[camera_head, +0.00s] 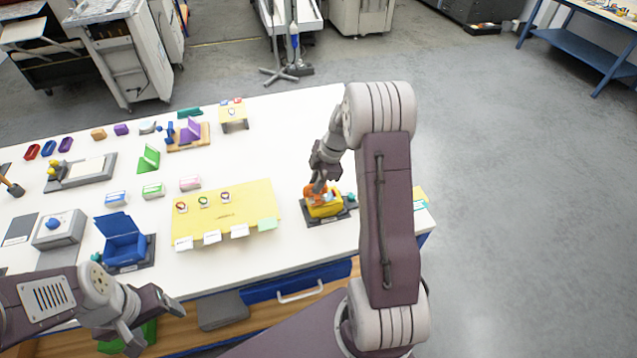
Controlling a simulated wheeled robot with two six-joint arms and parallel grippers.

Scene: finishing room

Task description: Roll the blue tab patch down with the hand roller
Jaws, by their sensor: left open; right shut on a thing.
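My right gripper (320,178) is shut on a small orange thing (316,193) at the yellow open box (325,209) on a dark base. The gripper partly hides it, and I cannot tell whether it is the hand roller. Three small round patches lie on the yellow mat (255,195): left (181,207), middle (203,201) and right (225,196). They are too small to tell which has the blue tab. My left gripper (154,322) is open and empty, low at the front left edge of the table, apart from the mat.
A blue open box (121,240) stands left of the mat. Blue, green and pink labelled blocks stand behind it. The white table (290,115) is bare at the back right.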

